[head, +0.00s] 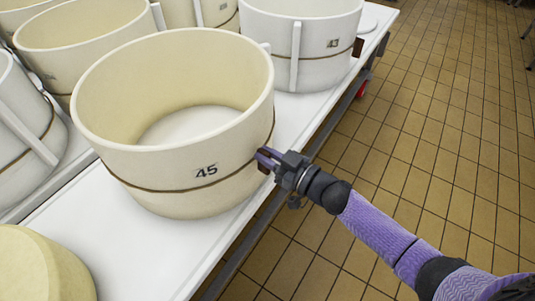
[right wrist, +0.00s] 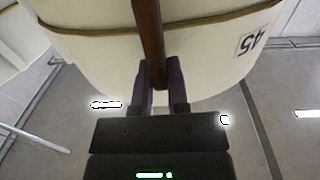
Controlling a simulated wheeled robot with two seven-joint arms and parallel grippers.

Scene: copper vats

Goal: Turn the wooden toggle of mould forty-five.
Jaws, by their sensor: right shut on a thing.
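Mould forty-five (head: 150,165) is a round cream tub with a black "45" on its wall and a thin brown band around it. It stands open and empty on the white table. Its wooden toggle (right wrist: 148,35) is a dark brown bar at the band, seen upright in the right wrist view. In the head view only a small brown part of it shows beside my fingers. My right gripper (head: 264,156) is at the tub's right side, its purple fingers shut on the toggle; they also show in the right wrist view (right wrist: 160,75). My left gripper is not in view.
Mould 43 (head: 275,40) stands behind, near the table's far right edge. More cream and white tubs crowd the left and back. A pale yellow round thing (head: 40,270) is at the front left. The white table's (head: 140,250) right edge borders open tiled floor (head: 440,130).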

